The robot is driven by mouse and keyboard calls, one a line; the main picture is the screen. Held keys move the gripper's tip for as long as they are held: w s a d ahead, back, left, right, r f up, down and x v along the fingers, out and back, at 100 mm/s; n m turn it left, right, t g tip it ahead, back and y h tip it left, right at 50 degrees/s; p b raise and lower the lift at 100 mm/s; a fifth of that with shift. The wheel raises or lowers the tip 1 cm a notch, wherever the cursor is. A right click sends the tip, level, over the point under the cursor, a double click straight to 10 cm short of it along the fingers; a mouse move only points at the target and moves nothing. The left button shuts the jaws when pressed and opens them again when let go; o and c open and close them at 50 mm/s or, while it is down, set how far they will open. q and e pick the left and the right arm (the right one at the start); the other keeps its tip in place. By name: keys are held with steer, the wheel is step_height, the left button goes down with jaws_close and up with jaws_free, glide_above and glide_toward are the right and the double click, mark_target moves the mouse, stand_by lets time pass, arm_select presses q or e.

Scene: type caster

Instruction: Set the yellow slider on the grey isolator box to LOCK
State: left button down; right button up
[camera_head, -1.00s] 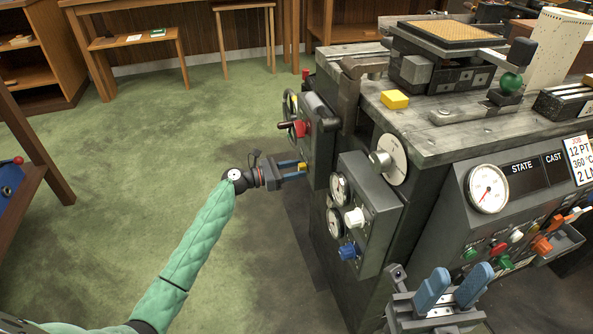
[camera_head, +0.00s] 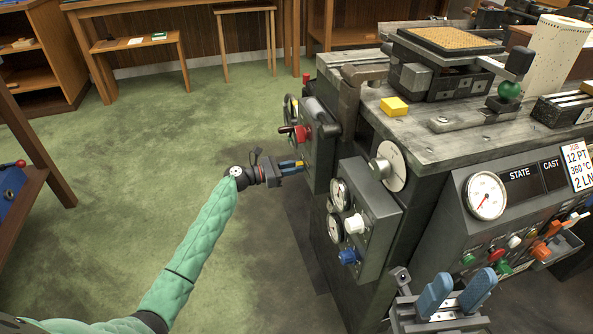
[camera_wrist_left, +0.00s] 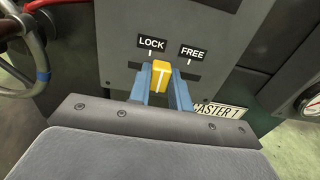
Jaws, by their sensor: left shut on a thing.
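The grey isolator box (camera_head: 319,139) is on the left side of the machine in the head view. It also fills the upper part of the left wrist view (camera_wrist_left: 225,28). Its yellow slider (camera_wrist_left: 161,77) sits in a dark slot below the LOCK label (camera_wrist_left: 151,43) and the FREE label (camera_wrist_left: 192,52), nearer LOCK, just right of below it. My left gripper (camera_head: 298,165) has its blue fingers on either side of the slider, shut on it. My right gripper (camera_head: 457,293) is at the bottom right of the head view, with its blue fingers apart and nothing between them.
A red lever (camera_head: 298,131) and a handwheel (camera_head: 290,107) are at the box's far side. A gauge box (camera_head: 374,213) with white and blue knobs juts out nearer me. Green floor is clear to the left.

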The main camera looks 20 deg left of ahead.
arm_select(q)
steer(key=shift+w+a+r, duration=0.1)
steer(key=shift+w+a, duration=0.55)
steer(key=shift+w, duration=0.15)
steer(key=c, duration=1.7)
jaws_free()
steer(key=o, duration=0.4)
steer(key=shift+w, duration=0.15)
